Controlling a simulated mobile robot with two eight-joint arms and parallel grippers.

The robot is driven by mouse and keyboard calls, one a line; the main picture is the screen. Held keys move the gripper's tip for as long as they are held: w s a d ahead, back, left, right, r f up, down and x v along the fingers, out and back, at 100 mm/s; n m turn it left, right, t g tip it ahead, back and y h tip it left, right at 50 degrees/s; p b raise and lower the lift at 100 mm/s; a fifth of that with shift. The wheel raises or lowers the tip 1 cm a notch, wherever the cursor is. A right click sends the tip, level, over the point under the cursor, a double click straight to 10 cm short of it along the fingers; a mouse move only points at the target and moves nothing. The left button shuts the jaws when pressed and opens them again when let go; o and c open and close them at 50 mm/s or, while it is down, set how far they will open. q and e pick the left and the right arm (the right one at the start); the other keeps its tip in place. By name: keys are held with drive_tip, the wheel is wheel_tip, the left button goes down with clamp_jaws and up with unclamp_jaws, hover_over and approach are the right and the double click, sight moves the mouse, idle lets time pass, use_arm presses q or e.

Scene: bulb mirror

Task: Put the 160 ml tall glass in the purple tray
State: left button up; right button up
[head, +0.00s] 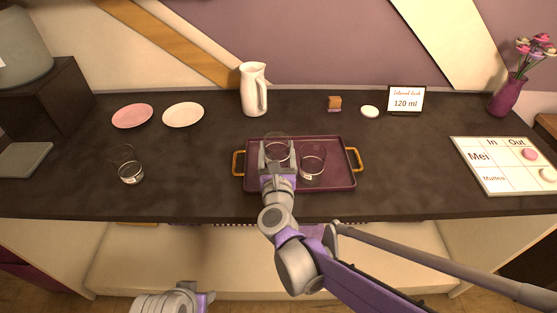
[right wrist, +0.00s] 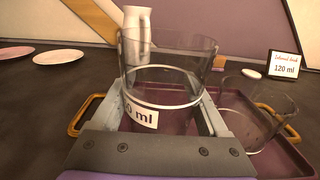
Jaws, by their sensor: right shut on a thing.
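The purple tray (head: 335,184) with gold handles lies on the dark counter. My right gripper (head: 277,155) is over its left half, shut on a clear glass (right wrist: 165,70). The held glass is upright; its white label ends in "0 ml", and the first part is hidden. I cannot tell whether its base touches the tray. A second clear glass (head: 312,163) stands in the tray just right of it. A third glass (head: 131,174) stands on the counter at the left. My left gripper (head: 205,300) is low at the bottom, away from the counter, its jaws unclear.
A white jug (head: 253,90) stands behind the tray. A pink plate (head: 133,116) and a cream plate (head: 183,115) lie back left. A sign (head: 406,100) reads "120 ml". An In/Out board (head: 500,178) lies at the right. Counter between left glass and tray is clear.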

drive_tip(key=shift+f+b, duration=0.35)
drive_tip(key=shift+f, duration=1.55)
drive_tip(key=shift+f, duration=0.15)
drive_tip(key=o, duration=1.5)
drive_tip(key=shift+s+r, duration=0.15)
drive_tip(key=shift+r, duration=0.05)
drive_tip(key=s, duration=1.1)
drive_tip(key=shift+s+d, duration=0.1)
drive_tip(key=shift+s, duration=0.25)
